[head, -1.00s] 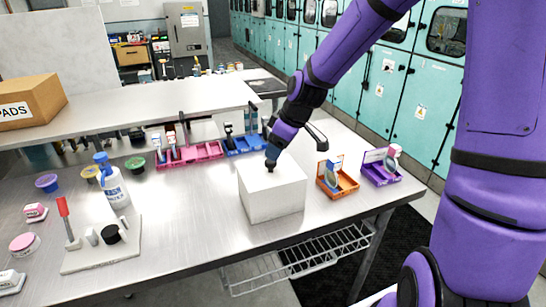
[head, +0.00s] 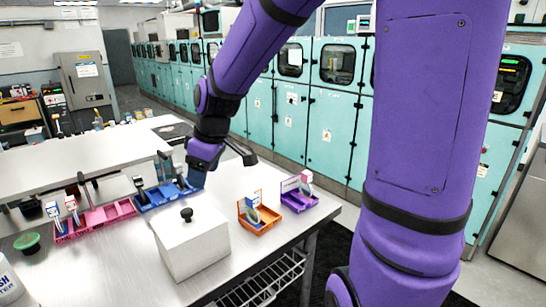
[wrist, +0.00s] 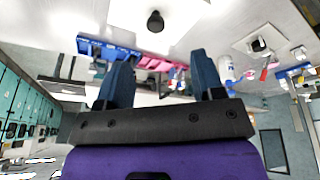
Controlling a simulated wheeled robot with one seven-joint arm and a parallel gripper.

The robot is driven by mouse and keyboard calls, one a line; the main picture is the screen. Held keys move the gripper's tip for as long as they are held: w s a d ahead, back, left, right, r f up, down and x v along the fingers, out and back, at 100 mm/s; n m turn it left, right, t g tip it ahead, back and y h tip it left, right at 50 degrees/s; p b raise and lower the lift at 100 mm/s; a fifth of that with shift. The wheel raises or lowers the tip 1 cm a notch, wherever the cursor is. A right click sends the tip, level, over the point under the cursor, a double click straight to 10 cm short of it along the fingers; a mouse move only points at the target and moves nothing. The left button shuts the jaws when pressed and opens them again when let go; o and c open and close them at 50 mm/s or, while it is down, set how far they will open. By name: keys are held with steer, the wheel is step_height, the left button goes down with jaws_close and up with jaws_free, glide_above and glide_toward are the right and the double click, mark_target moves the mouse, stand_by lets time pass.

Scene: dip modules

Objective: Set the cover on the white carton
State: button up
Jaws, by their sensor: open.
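The white carton (head: 195,254) stands on the metal table. Its white cover (head: 208,221) lies flat on top and looks level with the carton's edges, with a black knob (head: 187,214) standing free in the middle. The cover (wrist: 185,14) and knob (wrist: 155,22) also show at the top of the wrist view. My gripper (head: 197,181) is open and empty, apart from the knob, and appears above and behind it in the head view. Both blue fingers are spread in the wrist view (wrist: 165,72), with nothing between them.
Pink (head: 98,219) and blue (head: 165,195) bins lie behind the carton to the left. Orange (head: 262,221) and purple (head: 299,200) bins holding small items stand to its right, near the table edge. A green bowl (head: 27,243) is at far left.

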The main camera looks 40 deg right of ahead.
steer(key=s+d+r+m+t, duration=0.1)
steer(key=s+r, duration=0.4)
steer(key=s, duration=0.5)
steer(key=s+d+r+m+t+h, duration=0.1)
steer(key=s+r+m, duration=0.4)
steer(key=s, duration=0.6)
steer(key=shift+s+d+m+h, duration=0.3)
steer(key=shift+d+m, duration=0.5)
steer(key=shift+d, duration=0.1)
